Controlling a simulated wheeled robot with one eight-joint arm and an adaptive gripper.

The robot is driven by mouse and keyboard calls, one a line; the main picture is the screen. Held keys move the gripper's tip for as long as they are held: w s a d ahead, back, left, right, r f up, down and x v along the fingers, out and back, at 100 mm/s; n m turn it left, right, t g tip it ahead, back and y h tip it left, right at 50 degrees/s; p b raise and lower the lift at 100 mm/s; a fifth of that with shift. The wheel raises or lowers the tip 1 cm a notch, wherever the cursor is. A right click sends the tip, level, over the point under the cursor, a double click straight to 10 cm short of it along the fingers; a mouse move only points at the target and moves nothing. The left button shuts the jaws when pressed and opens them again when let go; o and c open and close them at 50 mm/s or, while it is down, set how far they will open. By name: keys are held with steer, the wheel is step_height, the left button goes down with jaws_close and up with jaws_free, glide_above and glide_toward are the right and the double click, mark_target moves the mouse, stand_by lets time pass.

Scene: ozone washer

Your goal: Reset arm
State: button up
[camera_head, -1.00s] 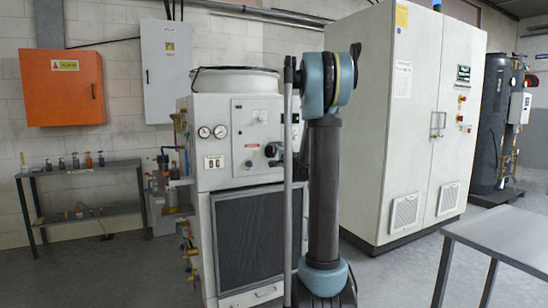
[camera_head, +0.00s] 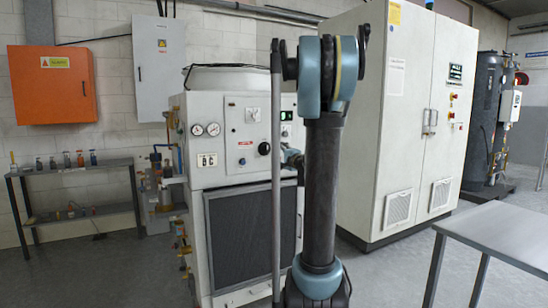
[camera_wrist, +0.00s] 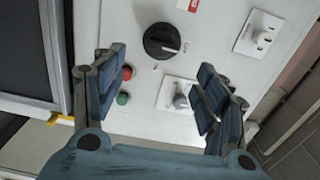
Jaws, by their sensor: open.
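My arm stands upright in the middle of the head view, in front of a white machine (camera_head: 225,181). My gripper (camera_wrist: 157,92) is open in the wrist view, with its two blue-padded fingers spread apart and nothing between them. It faces the machine's panel. A black rotary knob (camera_wrist: 161,41) shows beyond the fingers, above the gap. A red button (camera_wrist: 127,72) and a green button (camera_wrist: 122,98) lie near the left finger. A small silver knob (camera_wrist: 180,101) on a white plate is near the right finger. In the head view the gripper is mostly hidden behind my arm.
A tall white cabinet (camera_head: 390,110) stands close on the right. A metal table (camera_head: 505,232) is at the front right. A shelf with small bottles (camera_head: 75,170) is at the left, below an orange wall box (camera_head: 52,85). Grey floor is open at the lower left.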

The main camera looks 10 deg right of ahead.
steer(key=shift+s+d, duration=0.15)
steer(key=shift+s, duration=0.35)
steer(key=s+a+f+n+g+y, duration=0.1)
steer(key=s+a+f+n+g, duration=0.4)
steer(key=s, duration=0.5)
steer(key=s+a+f+n+g+y, duration=0.1)
steer(key=s+a+f+n+g, duration=0.25)
steer(key=s+a+f, duration=0.5)
steer(key=s+d+f+n+g+h, duration=0.2)
steer(key=s+d+f, duration=0.1)
steer(key=s, duration=0.6)
steer(key=s+d+f+n+g+h, duration=0.2)
steer(key=s+f, duration=0.3)
steer(key=s, duration=0.4)
steer(key=s+d+f+n+g+h, duration=0.2)
steer(key=s+d+f+h, duration=0.1)
steer(key=s, duration=0.5)
steer(key=shift+s+d+f+h, duration=0.3)
steer(key=shift+s+d+f, duration=0.1)
steer(key=shift+d+f, duration=0.55)
steer(key=shift+g, duration=0.25)
steer(key=shift+w+f, duration=0.2)
steer(key=shift+w, duration=0.25)
